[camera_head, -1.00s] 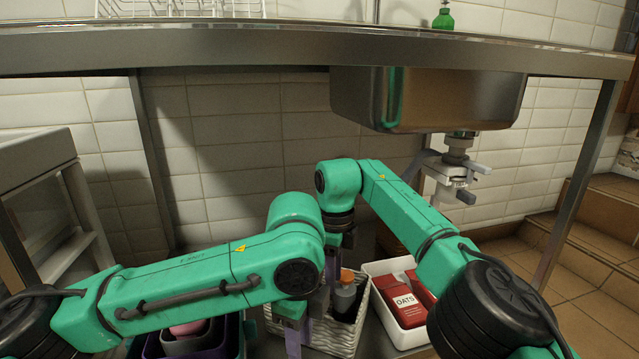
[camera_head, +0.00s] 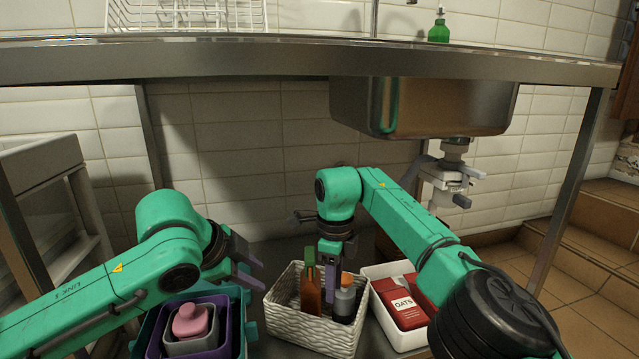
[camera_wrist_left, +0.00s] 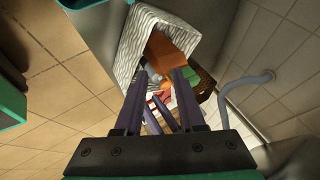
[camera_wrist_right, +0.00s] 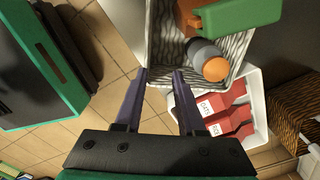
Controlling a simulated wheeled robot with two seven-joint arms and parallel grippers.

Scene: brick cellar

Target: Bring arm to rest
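My left gripper (camera_head: 262,276) is open and empty, to the left of the white woven basket (camera_head: 290,316) and above the nested bins. In the left wrist view its purple fingers (camera_wrist_left: 156,88) are spread, with the basket beyond them. My right gripper (camera_head: 332,296) hangs fingers down at the basket. In the right wrist view its fingers (camera_wrist_right: 160,75) are apart with nothing between them, beside the basket wall. The basket holds an orange-brown bottle with a green top (camera_head: 310,291) and a grey bottle with an orange cap (camera_head: 345,300).
A white bin (camera_head: 389,325) with red oats packs (camera_head: 404,303) stands right of the basket. Nested purple and teal bins (camera_head: 227,318) with a pink item (camera_head: 190,321) are at the left. The counter edge (camera_head: 300,60) and sink basin (camera_head: 425,105) hang above the arms.

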